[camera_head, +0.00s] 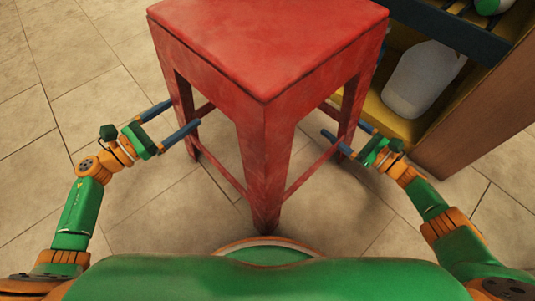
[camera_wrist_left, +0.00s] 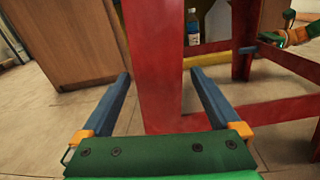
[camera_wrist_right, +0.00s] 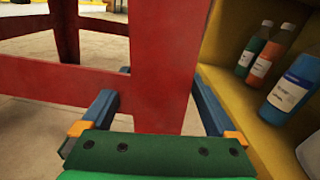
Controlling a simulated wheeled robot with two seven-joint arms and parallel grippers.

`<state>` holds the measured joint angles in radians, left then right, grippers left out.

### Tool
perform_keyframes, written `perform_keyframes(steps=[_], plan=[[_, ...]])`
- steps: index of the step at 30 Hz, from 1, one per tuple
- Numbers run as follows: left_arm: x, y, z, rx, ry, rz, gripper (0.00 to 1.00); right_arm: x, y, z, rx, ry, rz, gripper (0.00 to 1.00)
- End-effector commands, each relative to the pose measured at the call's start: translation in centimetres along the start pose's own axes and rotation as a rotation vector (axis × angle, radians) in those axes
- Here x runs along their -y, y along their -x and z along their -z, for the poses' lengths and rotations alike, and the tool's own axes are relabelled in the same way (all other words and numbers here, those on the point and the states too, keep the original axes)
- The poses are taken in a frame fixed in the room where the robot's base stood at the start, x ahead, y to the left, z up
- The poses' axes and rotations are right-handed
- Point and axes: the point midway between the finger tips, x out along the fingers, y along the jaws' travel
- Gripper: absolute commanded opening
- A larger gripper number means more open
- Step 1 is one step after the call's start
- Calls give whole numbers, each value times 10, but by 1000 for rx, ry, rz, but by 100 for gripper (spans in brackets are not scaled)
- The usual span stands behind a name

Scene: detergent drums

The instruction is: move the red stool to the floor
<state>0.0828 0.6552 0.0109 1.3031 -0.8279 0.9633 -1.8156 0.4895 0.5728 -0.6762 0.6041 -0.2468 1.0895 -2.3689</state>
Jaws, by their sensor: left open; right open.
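The red stool (camera_head: 265,45) stands upright on the tiled floor (camera_head: 165,215) in front of me, in the middle of the head view. My left gripper (camera_head: 180,122) is open, with its blue fingers on either side of the stool's left leg. That leg (camera_wrist_left: 155,60) rises between the fingers in the left wrist view. My right gripper (camera_head: 352,136) is open, with its fingers on either side of the right leg. That leg (camera_wrist_right: 165,70) stands between the fingers in the right wrist view. I cannot tell whether any finger touches a leg.
A wooden shelf unit (camera_head: 480,110) stands close on the right, beside my right gripper. It holds a white jug (camera_head: 424,78) and, in the right wrist view, several bottles (camera_wrist_right: 290,88). The floor to the left is clear.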

Motion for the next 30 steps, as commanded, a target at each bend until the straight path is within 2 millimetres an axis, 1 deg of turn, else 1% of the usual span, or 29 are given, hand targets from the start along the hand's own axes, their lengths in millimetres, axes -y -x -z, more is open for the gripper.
perform_keyframes(steps=[1, 3, 6, 10, 12, 14, 17, 18, 21, 24, 27, 30], plan=[[0, 15, 2, -7, 1, -1, 97, 0, 0, 0, 0, 0, 1, 93], [0, 35, 2, -6, 2, -1, 97, 0, 0, 0, 0, 0, 1, 93], [0, 58, 1, -4, 0, 1, 97, 0, 0, 0, -1, 0, 1, 93], [1, 77, 1, -1, 1, 2, 97, 1, 0, 0, -1, 0, 2, 93], [1, 80, 0, 0, 0, 2, 97, 1, 4, 0, -1, 0, 3, 93], [1, 82, 0, 0, -1, 3, 97, 1, 14, 1, -3, -1, 4, 93], [1, 81, 0, 1, -1, 3, 97, 0, 40, 2, -6, -1, 3, 93], [1, 81, 0, 1, -1, 3, 97, 1, 52, 2, -6, -1, 3, 93], [1, 81, 0, 1, -1, 2, 97, 0, 80, 2, -6, -1, 3, 93], [1, 81, 0, 1, 0, 2, 97, 1, 102, 1, -4, 0, 3, 93], [1, 81, 0, 1, 0, 2, 97, 1, 115, 1, -3, -1, 3, 93], [1, 81, 0, 1, 0, 2, 97, 0, 120, 0, 0, 0, 2, 93]])
